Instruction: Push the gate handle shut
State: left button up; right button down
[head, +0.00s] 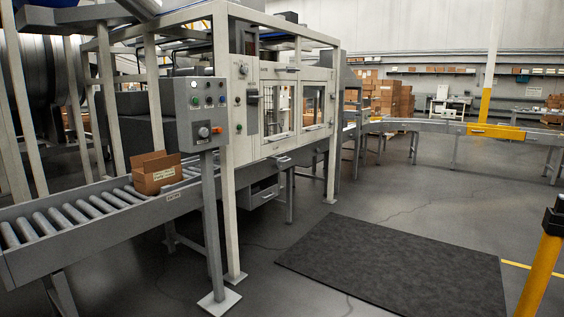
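No part clearly marked as the gate handle can be made out. A white-framed machine (240,130) with windowed panels stands left of centre. Small dark bar handles show on its panels, one above the windows (287,69) and one on a lower panel (284,159). I cannot tell whether any of these is the gate handle, or whether a gate is open or shut. A large grey drum (38,60) shows at the far left, partly hidden behind white posts. Neither of my grippers is in view.
A roller conveyor (75,213) carries an open cardboard box (157,174). A control box (201,112) stands on a post before the machine. A dark mat (390,265) lies on the floor. A yellow post (540,270) stands at right. A conveyor (430,127) crosses behind; the floor between is clear.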

aim_at(289, 69)
jog(key=i, duration=3.55)
jog(key=i+j, duration=0.1)
jog(key=i, duration=1.7)
jog(key=l+z, duration=0.05)
jog(key=l, duration=0.05)
